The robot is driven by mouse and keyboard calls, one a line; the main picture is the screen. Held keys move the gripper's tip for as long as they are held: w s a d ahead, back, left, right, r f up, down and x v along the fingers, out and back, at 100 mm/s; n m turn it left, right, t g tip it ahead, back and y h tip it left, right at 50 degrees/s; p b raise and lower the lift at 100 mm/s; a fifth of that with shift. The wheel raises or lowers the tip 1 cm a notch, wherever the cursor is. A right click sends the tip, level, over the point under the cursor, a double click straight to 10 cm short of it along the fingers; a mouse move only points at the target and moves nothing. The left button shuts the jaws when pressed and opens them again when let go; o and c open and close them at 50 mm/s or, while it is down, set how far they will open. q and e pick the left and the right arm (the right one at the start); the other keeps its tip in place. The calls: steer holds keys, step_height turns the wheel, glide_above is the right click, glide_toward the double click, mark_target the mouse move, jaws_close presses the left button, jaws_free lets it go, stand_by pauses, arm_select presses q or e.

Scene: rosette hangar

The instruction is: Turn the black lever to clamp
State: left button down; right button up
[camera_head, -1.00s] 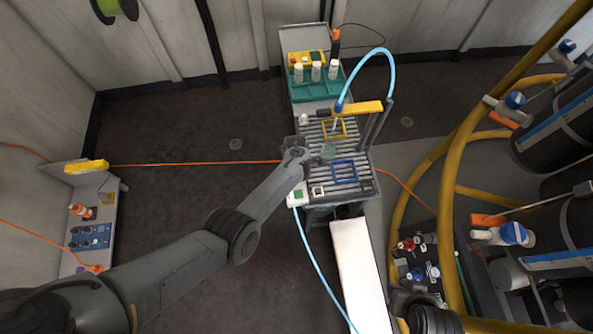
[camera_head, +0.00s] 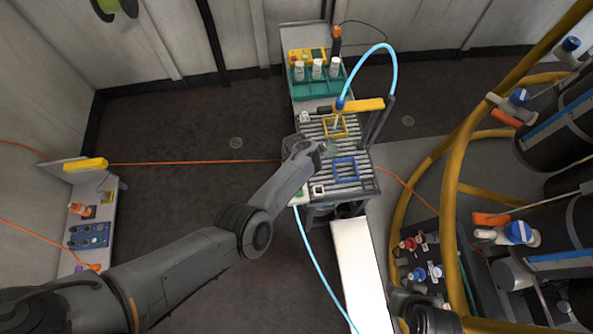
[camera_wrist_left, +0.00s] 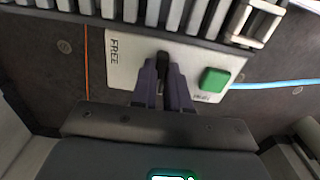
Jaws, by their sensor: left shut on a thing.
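The black lever (camera_wrist_left: 162,62) stands on a white panel (camera_wrist_left: 125,75) in the left wrist view. The word FREE is printed at the panel's left end, and smaller lettering at its right end is hard to read. My left gripper (camera_wrist_left: 163,80) has its two purple fingers shut on the lever, one on each side. In the head view my left gripper is hidden by its own wrist at the left edge of the slatted bench (camera_head: 368,188). My right gripper is not in view; only part of my right arm shows at the bottom right.
A green button (camera_wrist_left: 214,79) sits on the panel close to the right of the fingers. Blue (camera_head: 344,168) and yellow (camera_head: 335,127) frames lie on the slats. A teal rack (camera_head: 318,84) with white bottles stands behind. A light blue hose (camera_head: 318,268) runs down from the bench.

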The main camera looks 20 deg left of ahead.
arm_select(q)
steer(key=c, duration=1.4)
jaws_free()
step_height(320, 180, up, 11)
steer(key=p, duration=0.5)
steer(key=shift+f, duration=0.15)
